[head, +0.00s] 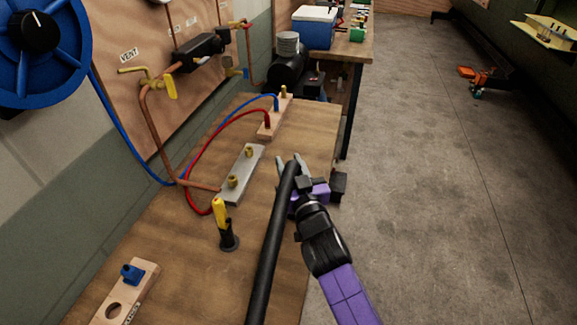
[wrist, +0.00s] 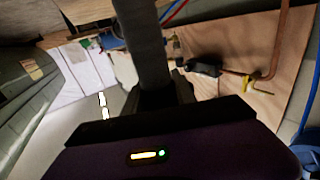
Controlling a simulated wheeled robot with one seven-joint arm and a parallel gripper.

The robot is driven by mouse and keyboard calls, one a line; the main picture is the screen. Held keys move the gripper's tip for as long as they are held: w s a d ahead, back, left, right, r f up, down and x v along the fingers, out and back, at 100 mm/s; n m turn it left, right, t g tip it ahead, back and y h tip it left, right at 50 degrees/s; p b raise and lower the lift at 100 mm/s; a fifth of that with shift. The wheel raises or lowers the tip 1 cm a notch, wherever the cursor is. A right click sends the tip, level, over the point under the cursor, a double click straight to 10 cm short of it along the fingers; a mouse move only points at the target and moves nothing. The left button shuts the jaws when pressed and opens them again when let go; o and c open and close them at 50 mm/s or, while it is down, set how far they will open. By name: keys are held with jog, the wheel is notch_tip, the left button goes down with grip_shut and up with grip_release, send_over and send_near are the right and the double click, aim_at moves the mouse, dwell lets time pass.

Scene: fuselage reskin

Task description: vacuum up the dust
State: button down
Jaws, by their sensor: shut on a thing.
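My gripper (head: 292,168) is shut on a long black tube (head: 268,255), which looks like a vacuum wand or hose. The tube runs from the gripper down to the bottom edge of the head view, above the right side of the wooden bench. In the wrist view the tube (wrist: 143,45) stands up from between the dark fingers (wrist: 160,92). Its far end is out of view in the head view. I cannot make out any dust on the bench or floor.
The wooden bench (head: 185,270) holds a grey metal block (head: 241,178), a yellow-handled tool (head: 222,225) in a black stand, a wooden block (head: 125,292), and red and blue hoses. A second bench with a blue cooler (head: 314,27) stands behind. The concrete floor (head: 440,200) at right is open.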

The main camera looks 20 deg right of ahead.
notch_tip(320, 180, up, 8)
jog(key=w+d+p, duration=0.1)
jog(key=w+p, duration=0.1)
jog(key=p, duration=0.4)
jog(key=shift+d+f+p, duration=0.2)
jog(key=shift+d+p, duration=0.1)
dwell(1.1)
jog(key=shift+r, duration=0.1)
dwell(1.0)
